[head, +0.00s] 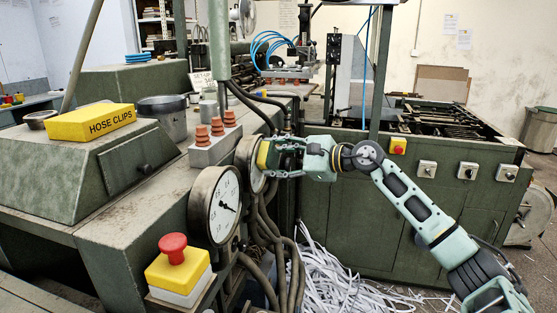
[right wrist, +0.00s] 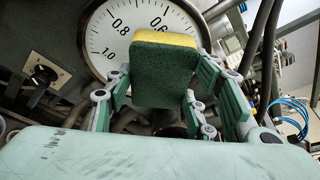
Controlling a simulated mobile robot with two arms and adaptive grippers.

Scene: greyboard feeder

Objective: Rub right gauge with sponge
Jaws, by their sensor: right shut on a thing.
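The sponge, yellow on one side and dark green on the other, shows in the right wrist view (right wrist: 165,75) between my right gripper's fingers. In the head view the sponge (head: 263,154) is held up in front of the right gauge (head: 246,155). My right gripper (head: 273,154) comes in from the right and is shut on the sponge. The right gauge's white dial (right wrist: 120,30) fills the space behind the sponge, which covers its lower right part. I cannot tell whether the sponge touches the dial. My left gripper is not in view.
A second gauge (head: 215,206) sits nearer, at left. A red stop button on a yellow box (head: 177,265) stands in front of it. Hoses (head: 268,235) hang below the gauges. Shredded paper strips (head: 345,285) cover the floor. A yellow hose clips box (head: 91,123) lies on the machine.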

